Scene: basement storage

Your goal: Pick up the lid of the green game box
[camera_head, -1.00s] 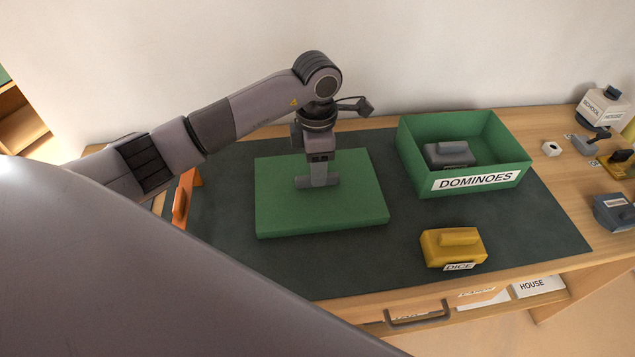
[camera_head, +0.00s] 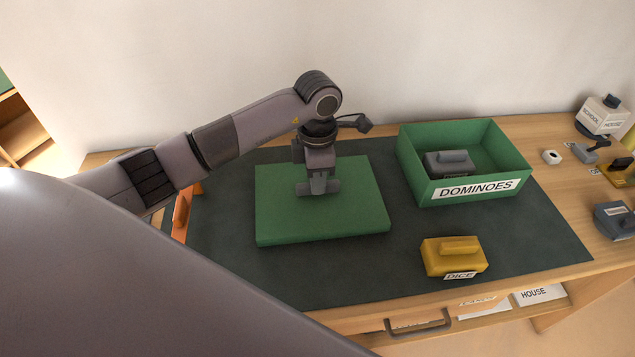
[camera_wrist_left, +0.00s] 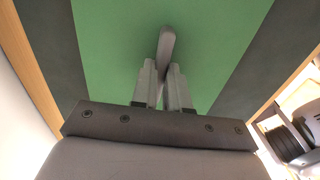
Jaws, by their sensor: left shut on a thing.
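The green lid (camera_head: 285,218) is a flat rectangular slab with a grey bar handle (camera_head: 333,187) at its middle. It appears to lie flat on the dark mat. The lid's green top (camera_wrist_left: 215,30) and the handle (camera_wrist_left: 167,45) also show in the left wrist view. My left gripper (camera_head: 318,188) points down over the lid and is shut on the handle; its fingers (camera_wrist_left: 163,82) flank the bar. The open green game box (camera_head: 415,172), labelled DOMINOES, stands right of the lid with a grey handled block (camera_head: 449,163) inside. My right gripper is not in view.
A yellow DICE block (camera_head: 440,262) sits on the mat (camera_head: 350,275) to the front right. An orange object (camera_head: 182,214) is left of the lid. Several small objects crowd the table's right end. A wall is behind. A drawer handle (camera_head: 418,324) shows at the front.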

